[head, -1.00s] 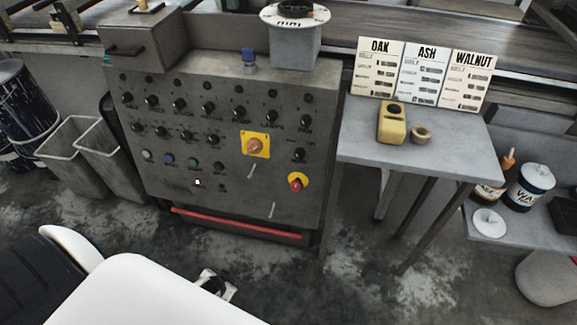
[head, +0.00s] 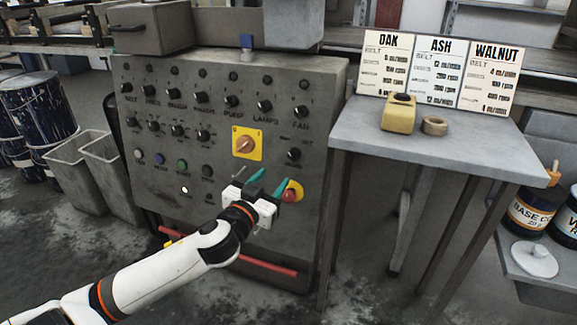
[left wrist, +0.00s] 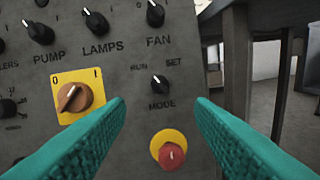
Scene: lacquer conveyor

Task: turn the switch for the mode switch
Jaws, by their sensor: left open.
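The mode switch (head: 293,155) is a small black knob on the grey control panel (head: 215,135). In the left wrist view the mode switch (left wrist: 160,84) sits above the word MODE, with RUN and SET printed above it. Its white mark points up and slightly left, toward RUN. My left gripper (head: 267,183) is in front of the panel, below and left of the switch. Its green fingers (left wrist: 160,125) are open and empty, with the switch showing between and beyond them, apart from them. My right gripper is in neither current view.
A red emergency button on yellow (left wrist: 170,153) sits just below the switch. A yellow-plated rotary switch (head: 247,144) is to its left, and a FAN knob (head: 300,112) above. A grey table (head: 430,140) with cards stands close on the right.

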